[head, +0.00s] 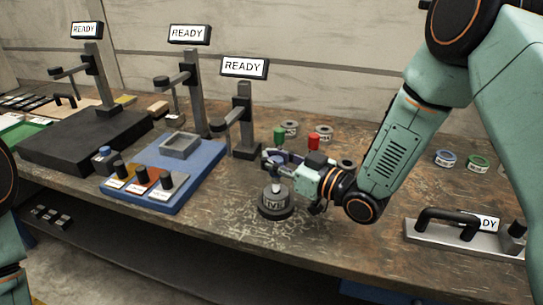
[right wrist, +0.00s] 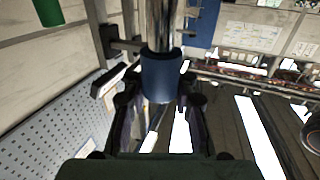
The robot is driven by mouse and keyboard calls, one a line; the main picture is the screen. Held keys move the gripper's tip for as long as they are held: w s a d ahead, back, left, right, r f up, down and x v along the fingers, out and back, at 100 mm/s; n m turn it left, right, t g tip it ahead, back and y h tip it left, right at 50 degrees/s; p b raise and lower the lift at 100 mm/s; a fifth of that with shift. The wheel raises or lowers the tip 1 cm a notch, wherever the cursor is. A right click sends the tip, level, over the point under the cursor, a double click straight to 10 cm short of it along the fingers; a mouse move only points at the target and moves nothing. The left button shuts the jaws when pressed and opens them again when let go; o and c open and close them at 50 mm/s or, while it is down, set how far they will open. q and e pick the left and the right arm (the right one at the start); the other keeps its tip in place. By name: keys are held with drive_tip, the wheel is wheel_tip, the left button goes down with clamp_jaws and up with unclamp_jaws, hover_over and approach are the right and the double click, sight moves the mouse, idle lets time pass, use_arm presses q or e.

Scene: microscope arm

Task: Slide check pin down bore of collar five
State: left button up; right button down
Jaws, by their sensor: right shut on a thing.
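Collar five (head: 275,205) is a dark, round, squat ring on the bench, its label partly readable as "IVE". My right gripper (head: 281,165) is just above it, shut on the check pin. In the right wrist view the pin's blue grip (right wrist: 162,76) sits between the two fingers, with its bright metal shaft (right wrist: 161,25) running out of the top of the picture. In the head view a small pale part of the pin (head: 276,188) shows right over the collar's top. I cannot tell whether its tip is inside the bore. My left gripper is out of view.
Green (head: 279,136) and red (head: 314,142) pieces and grey rings (head: 324,132) stand behind the gripper. A microscope-like stand (head: 243,125) rises to the left, beside a blue tray (head: 170,180). A handled plate (head: 465,238) lies right.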

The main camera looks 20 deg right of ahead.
drive_tip(key=shift+f+b, duration=1.2)
drive_tip(key=shift+f, duration=0.45)
drive_tip(key=c, duration=1)
unclamp_jaws()
drive_tip(key=shift+s+d, duration=0.1)
drive_tip(key=shift+v, duration=5.85)
drive_tip(key=shift+s+f, duration=0.1)
